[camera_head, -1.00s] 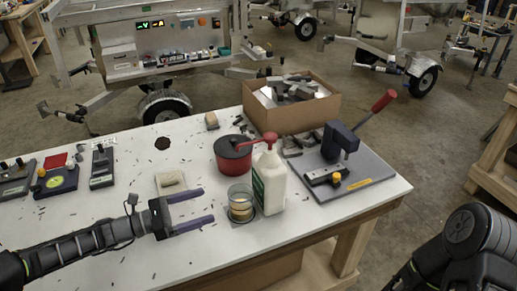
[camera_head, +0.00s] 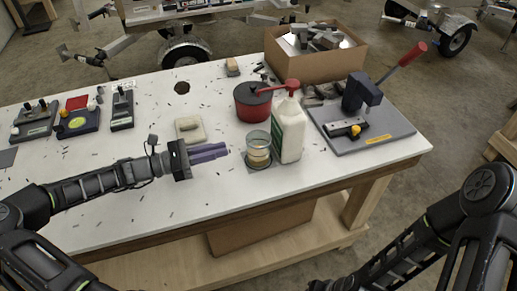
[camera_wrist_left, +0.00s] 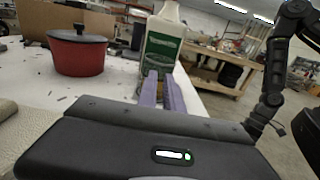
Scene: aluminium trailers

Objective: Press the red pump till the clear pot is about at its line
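The white bottle (camera_head: 289,135) with a green label stands upright on the table. Its red pump (camera_head: 291,84) is on top, with the spout pointing left. The clear pot (camera_head: 258,140) stands just left of the bottle on a dark square base, with pale yellowish contents in its lower part; I cannot make out its line. My left gripper (camera_head: 227,150) is left of the pot, fingers close together and empty, clear of pot and bottle. In the left wrist view the bottle (camera_wrist_left: 161,45) stands beyond the fingers, its pump above the frame. My right arm shows at lower right; its gripper does not.
A red pan with dark lid (camera_head: 252,104) stands behind the pot. A lever press (camera_head: 362,95) on a grey plate is at right, a cardboard box (camera_head: 310,66) behind. A pale block (camera_head: 190,129) lies behind my left gripper.

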